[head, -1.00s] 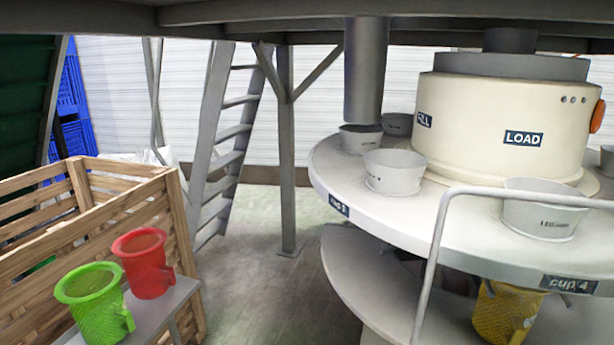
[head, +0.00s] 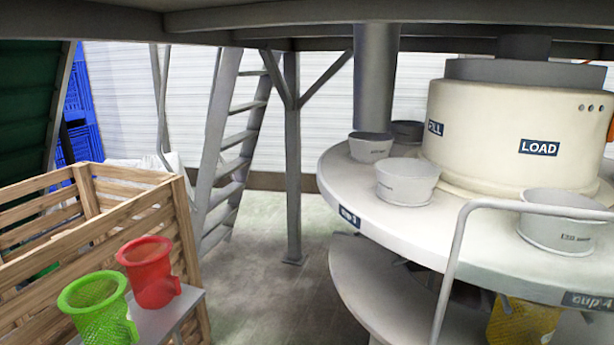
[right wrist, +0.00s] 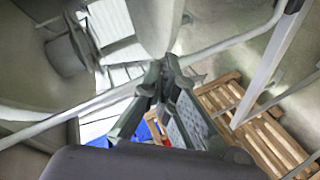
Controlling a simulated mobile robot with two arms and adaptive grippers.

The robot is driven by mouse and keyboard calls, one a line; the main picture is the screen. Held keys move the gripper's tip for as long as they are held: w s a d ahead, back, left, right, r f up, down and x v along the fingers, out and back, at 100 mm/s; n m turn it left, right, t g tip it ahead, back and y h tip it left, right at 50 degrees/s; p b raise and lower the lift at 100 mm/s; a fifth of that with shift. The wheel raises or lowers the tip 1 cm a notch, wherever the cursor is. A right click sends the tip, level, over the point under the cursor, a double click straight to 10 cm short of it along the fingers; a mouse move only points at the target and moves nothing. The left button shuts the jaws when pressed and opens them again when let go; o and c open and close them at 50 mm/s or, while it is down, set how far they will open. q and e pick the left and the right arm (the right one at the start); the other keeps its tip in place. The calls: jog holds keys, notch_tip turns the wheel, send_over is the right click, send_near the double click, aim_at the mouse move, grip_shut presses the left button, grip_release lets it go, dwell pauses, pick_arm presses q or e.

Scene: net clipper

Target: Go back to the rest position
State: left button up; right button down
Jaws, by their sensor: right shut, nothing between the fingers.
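My right gripper (right wrist: 163,78) shows in the right wrist view, its two grey fingers together at the tips with nothing between them. Neither gripper shows in the head view. The clipper machine has a cream drum (head: 500,170) with FILL and LOAD labels over a round white table (head: 455,215). Grey cups stand around its rim, one at the front left (head: 408,183) and one at the right (head: 562,222). A yellow net (head: 522,322) hangs low under the table at the right, partly cut off by the frame.
A grey rail (head: 456,260) stands in front of the table. At the left, a green net holder (head: 95,312) and a red one (head: 150,274) stand on a shelf by a wooden crate (head: 182,240). A ladder (head: 225,150) and post (head: 292,160) stand behind open floor (head: 255,270).

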jog(key=s+a+f+m+g, duration=0.2)
jog(key=s+f+m+g, duration=0.35)
jog(key=s, duration=0.35)
jog(key=s+a+f+m+g, duration=0.2)
jog(key=s+f+m+g, duration=0.35)
jog(key=s, duration=0.35)
notch_tip(320, 180, down, 29)
jog(key=s+n, duration=0.1)
jog(key=s, duration=0.1)
jog(key=s+d+f+g, duration=0.2)
jog(key=s+d+f, duration=0.1)
jog(key=s+f, duration=1.1)
jog(key=shift+s+f, duration=0.2)
jog(key=shift+s, duration=0.8)
jog(key=shift+w+a, duration=0.1)
